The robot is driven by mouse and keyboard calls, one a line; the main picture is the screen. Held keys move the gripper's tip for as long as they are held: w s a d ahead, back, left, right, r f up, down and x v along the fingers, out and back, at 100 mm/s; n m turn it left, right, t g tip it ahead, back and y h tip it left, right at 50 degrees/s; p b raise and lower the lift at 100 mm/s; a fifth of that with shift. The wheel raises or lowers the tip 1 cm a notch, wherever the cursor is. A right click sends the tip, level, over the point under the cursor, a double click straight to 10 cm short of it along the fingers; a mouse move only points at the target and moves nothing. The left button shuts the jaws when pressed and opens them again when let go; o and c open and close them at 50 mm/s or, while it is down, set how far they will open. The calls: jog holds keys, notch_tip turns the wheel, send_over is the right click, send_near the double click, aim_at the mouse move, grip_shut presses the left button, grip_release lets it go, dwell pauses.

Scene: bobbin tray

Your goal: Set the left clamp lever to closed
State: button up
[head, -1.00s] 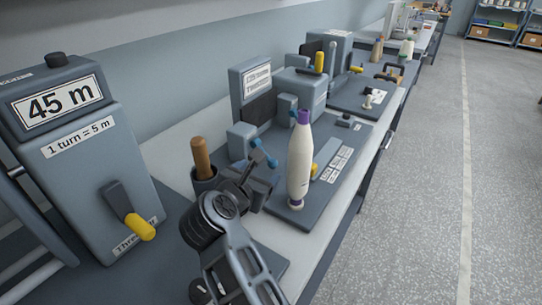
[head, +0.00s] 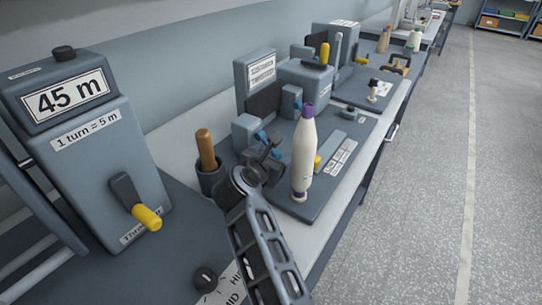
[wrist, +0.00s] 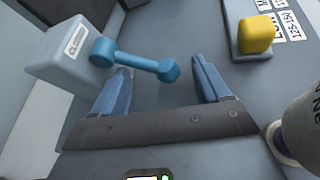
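A blue lever with a round knob at each end (wrist: 135,61) stands beside a grey block (wrist: 72,50) in the wrist view. In the head view the lever (head: 262,136) is partly hidden by my gripper, in front of the grey block (head: 250,133). I cannot tell its set position from any label. My gripper (head: 270,151) is open. In the wrist view its two blue fingers (wrist: 162,84) are spread apart, with the lever's bar just beyond and between the tips. Nothing is held. Another blue knob (head: 298,105) shows farther back.
A white bobbin with a purple top (head: 303,160) stands close to the right of my gripper. A cup with a wooden handle (head: 209,180) is close on its left. A yellow knob (wrist: 255,34) is at the upper right. The 45 m counter box (head: 95,150) stands at the left.

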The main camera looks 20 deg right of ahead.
jog(key=shift+r, duration=0.1)
grip_shut()
dwell(0.4)
